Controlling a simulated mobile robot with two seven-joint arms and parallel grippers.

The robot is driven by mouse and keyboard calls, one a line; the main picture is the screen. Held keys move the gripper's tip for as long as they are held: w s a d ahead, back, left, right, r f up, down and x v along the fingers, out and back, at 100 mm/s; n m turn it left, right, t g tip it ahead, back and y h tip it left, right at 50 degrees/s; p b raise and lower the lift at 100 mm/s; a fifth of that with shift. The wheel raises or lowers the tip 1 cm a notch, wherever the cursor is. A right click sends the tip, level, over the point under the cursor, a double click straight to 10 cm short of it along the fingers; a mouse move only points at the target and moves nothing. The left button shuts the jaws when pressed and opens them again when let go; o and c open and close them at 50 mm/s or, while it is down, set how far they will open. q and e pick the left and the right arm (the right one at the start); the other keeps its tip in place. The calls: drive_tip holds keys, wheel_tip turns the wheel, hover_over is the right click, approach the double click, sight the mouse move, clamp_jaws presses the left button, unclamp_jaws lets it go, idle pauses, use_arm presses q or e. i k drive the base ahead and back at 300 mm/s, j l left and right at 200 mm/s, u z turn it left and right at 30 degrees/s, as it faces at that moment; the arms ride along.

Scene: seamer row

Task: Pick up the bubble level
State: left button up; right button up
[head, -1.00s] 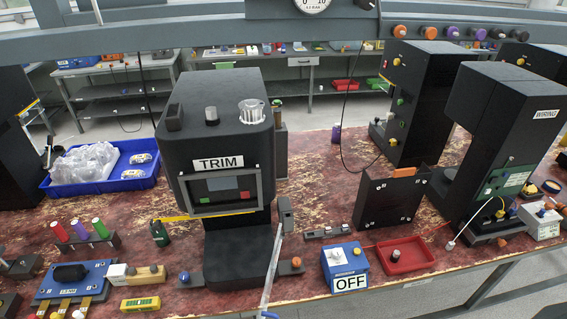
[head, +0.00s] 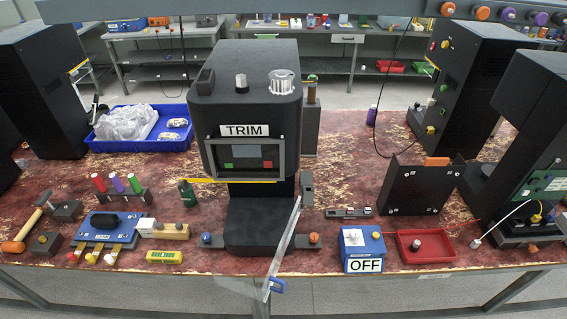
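A small yellow block with a pale greenish window (head: 164,256), which looks like the bubble level, lies flat near the front edge of the red worn bench (head: 330,262). It is left of the black TRIM machine (head: 250,110) and in front of a wooden block with a white end (head: 163,229). Nothing touches it from above. Neither of my grippers shows in the head view.
A blue fixture (head: 103,226) with brass strips stands left of the yellow block, and a hammer (head: 30,225) lies further left. A blue OFF box (head: 361,247) and red tray (head: 422,245) are to the right. A pale strip with a blue end (head: 280,250) overhangs the front edge.

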sight(168, 257)
drive_tip(key=j+u, duration=0.1)
drive_tip(key=u, duration=0.25)
drive_tip(key=j+u, duration=0.1)
drive_tip(key=u, duration=0.2)
drive_tip(key=j+u, duration=0.1)
drive_tip(key=u, duration=0.25)
drive_tip(key=l+u, duration=0.1)
drive_tip(key=l, duration=0.15)
drive_tip(key=i+j, duration=0.1)
drive_tip(key=i, duration=0.2)
drive_tip(key=i+j+z, duration=0.1)
drive_tip(key=i, duration=0.15)
drive_tip(key=k, duration=0.6)
